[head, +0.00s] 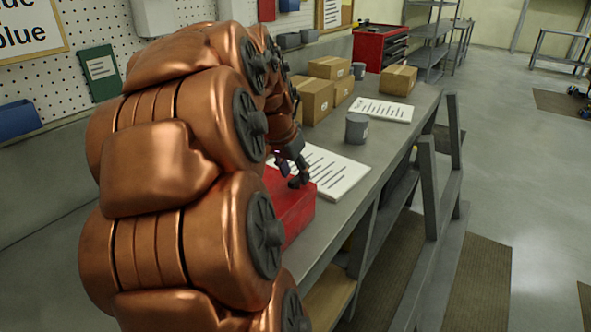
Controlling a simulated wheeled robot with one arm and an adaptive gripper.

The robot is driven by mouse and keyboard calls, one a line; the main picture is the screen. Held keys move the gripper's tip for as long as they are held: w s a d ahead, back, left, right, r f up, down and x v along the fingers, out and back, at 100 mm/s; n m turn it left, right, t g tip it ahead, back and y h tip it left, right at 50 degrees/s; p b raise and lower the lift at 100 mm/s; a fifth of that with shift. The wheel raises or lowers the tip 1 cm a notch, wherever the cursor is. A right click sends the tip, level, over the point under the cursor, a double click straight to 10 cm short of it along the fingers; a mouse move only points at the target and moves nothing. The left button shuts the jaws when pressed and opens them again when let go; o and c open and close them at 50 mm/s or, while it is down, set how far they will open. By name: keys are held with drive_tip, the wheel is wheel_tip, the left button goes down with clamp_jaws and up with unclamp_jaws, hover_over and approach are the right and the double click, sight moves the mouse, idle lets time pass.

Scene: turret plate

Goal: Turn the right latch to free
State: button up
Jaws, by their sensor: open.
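My copper-coloured arm fills the left and middle of the head view. My gripper (291,172) is dark and small at its far end, open and pointing down over a red box-like thing (299,212) on the workbench (345,198). The fingertips appear close above the top of the red thing; I cannot tell whether they touch it. My arm hides the left part of the red thing. I cannot make out the right latch or a turret plate in this view.
A white sheet with dark lines (337,178) lies behind the red thing. A grey can (356,128), another printed sheet (383,109) and cardboard boxes (318,98) stand farther back. A red tool chest (380,48) is at the back. Open floor (515,150) lies right of the bench.

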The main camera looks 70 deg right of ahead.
drive_tip(key=shift+d+f, duration=0.2)
drive_tip(key=shift+f, duration=0.2)
drive_tip(key=shift+s, duration=0.1)
clamp_jaws()
